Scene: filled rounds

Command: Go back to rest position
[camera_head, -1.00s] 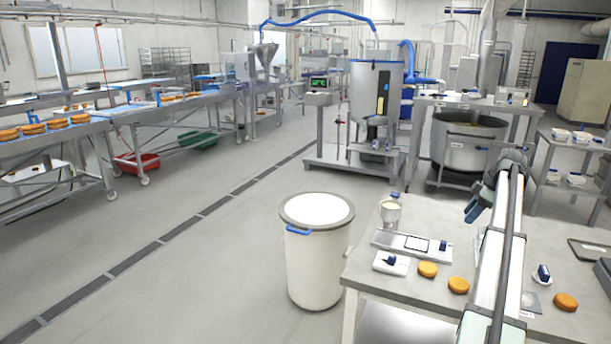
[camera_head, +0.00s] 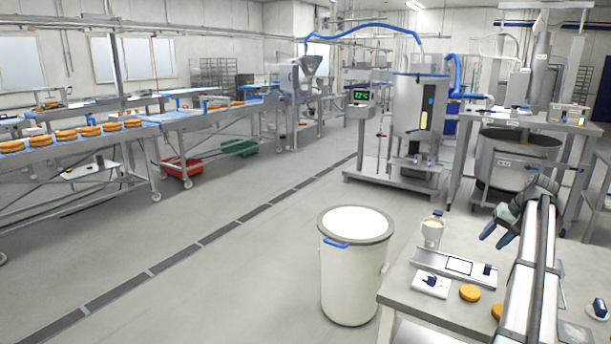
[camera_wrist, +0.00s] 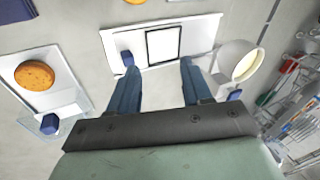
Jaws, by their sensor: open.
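My gripper (camera_head: 500,236) is open and empty, held above the steel table (camera_head: 403,285) at the right of the head view. In the wrist view its two blue fingers (camera_wrist: 157,90) stand apart, with nothing between them. Beyond the fingertips lies a flat white scale (camera_wrist: 160,44) with a dark-framed square on it. It also shows in the head view (camera_head: 450,268). My arm extends over the table and hides part of its right side.
A round cake (camera_head: 469,293) lies by a white pad with a blue-handled tool (camera_head: 431,287). A cup (camera_head: 433,231) stands at the table's back corner. A large white bin (camera_head: 350,280) stands on the floor to the left. Air above the table looks free.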

